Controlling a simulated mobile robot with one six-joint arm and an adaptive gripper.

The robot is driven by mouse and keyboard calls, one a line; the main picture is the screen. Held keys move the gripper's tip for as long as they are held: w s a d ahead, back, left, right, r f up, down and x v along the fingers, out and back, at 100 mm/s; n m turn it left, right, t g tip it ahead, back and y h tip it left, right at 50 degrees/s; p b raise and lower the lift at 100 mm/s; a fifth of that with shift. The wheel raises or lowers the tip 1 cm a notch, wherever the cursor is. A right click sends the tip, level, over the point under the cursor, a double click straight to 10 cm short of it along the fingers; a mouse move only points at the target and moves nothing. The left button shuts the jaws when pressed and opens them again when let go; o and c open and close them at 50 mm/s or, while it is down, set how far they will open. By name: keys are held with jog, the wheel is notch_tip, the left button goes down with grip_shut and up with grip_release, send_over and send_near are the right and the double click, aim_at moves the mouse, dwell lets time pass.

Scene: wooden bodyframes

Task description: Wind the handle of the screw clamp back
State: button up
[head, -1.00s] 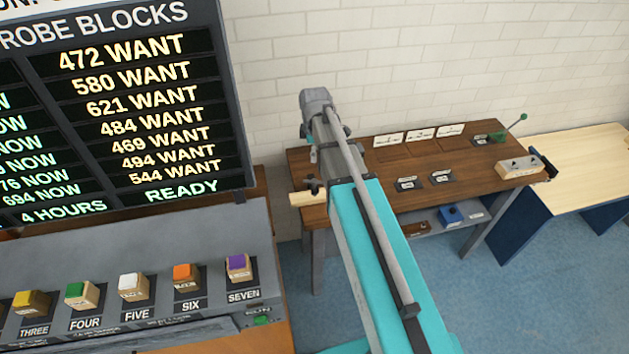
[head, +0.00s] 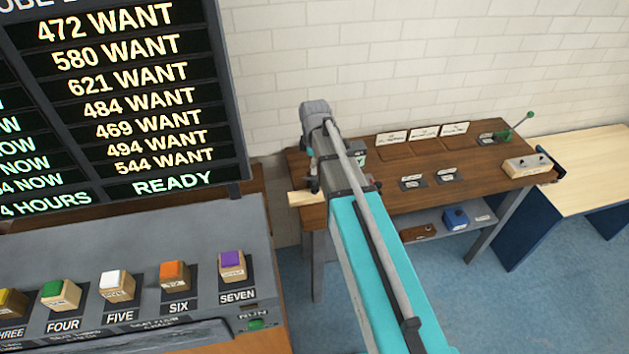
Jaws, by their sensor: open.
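My arm's long teal link rises from the bottom to a grey joint at the workbench's left end. My gripper cannot be made out; the arm seems to hide it. A pale wooden piece (head: 302,198) sticks out at the left edge of the workbench (head: 405,199). A small dark part (head: 313,185) shows just above it, close beside my arm; whether it belongs to the screw clamp or to my wrist I cannot tell. The clamp and its handle are not clearly visible, and no contact with them can be seen.
A sloped console (head: 150,262) with coloured blocks stands at left, below a large display board (head: 120,95). The bench carries cards, a green-knobbed lever (head: 521,122) and a pale block (head: 527,166). A light table (head: 590,165) stands at right. Blue floor is clear in front.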

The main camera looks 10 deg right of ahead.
aim_at(314, 177)
jog(key=shift+f+b, duration=2.45)
jog(key=shift+f, duration=0.25)
grip_shut()
